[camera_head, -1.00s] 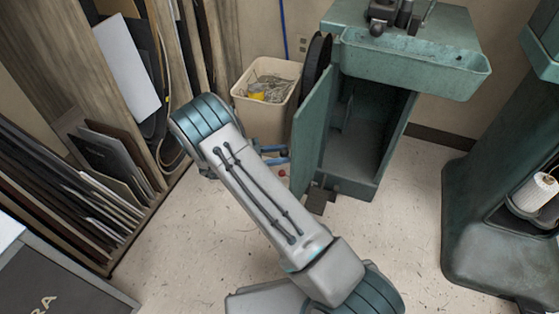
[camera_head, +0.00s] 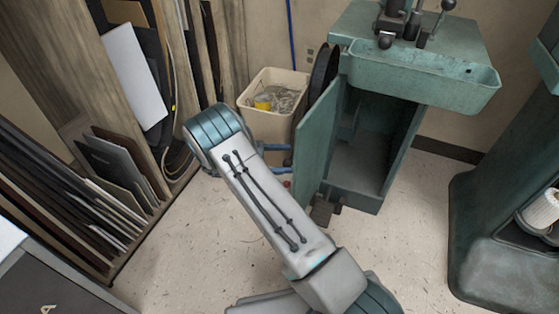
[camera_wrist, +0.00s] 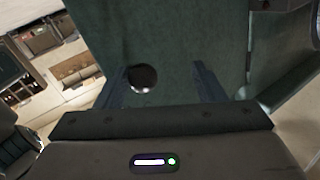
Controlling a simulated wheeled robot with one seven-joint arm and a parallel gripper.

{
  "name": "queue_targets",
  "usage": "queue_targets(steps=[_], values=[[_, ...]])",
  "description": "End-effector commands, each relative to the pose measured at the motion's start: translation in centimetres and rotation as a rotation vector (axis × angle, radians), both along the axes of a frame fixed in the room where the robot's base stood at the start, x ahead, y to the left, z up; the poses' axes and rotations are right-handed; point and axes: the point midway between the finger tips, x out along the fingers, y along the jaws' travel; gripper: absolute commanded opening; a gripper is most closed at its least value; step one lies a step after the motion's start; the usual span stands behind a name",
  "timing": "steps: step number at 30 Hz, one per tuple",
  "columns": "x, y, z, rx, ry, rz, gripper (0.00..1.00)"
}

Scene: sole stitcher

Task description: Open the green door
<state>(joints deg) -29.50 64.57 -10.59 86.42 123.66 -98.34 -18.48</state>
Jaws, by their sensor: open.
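The green door (camera_head: 318,140) hangs on the left side of the green machine's cabinet (camera_head: 368,202). It stands swung outward, and the cabinet's inside shows. My gripper (camera_head: 281,159) is at the door's left face, its blue fingers pointing toward it and partly hidden by my arm. In the wrist view the door (camera_wrist: 185,40) fills the middle. A round, shiny dark knob (camera_wrist: 142,78) shows there, near the left finger. My gripper (camera_wrist: 162,78) is open, with the knob between its fingers in the picture. I cannot tell whether they touch the door.
A cream bin (camera_head: 262,124) with scrap in it stands behind my gripper, left of the door. A black wheel (camera_head: 325,62) is behind the door. A rack of boards (camera_head: 80,190) stands at the left, another green machine (camera_head: 490,230) at the right.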

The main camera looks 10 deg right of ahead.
Motion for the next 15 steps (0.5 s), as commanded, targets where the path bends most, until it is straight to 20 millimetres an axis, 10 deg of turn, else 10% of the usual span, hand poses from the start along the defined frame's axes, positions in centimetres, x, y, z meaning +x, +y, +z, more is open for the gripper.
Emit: queue_targets(steps=[15], values=[[0.27, 0.38, 0.01, -0.005, -0.002, 0.012, 0.50]])
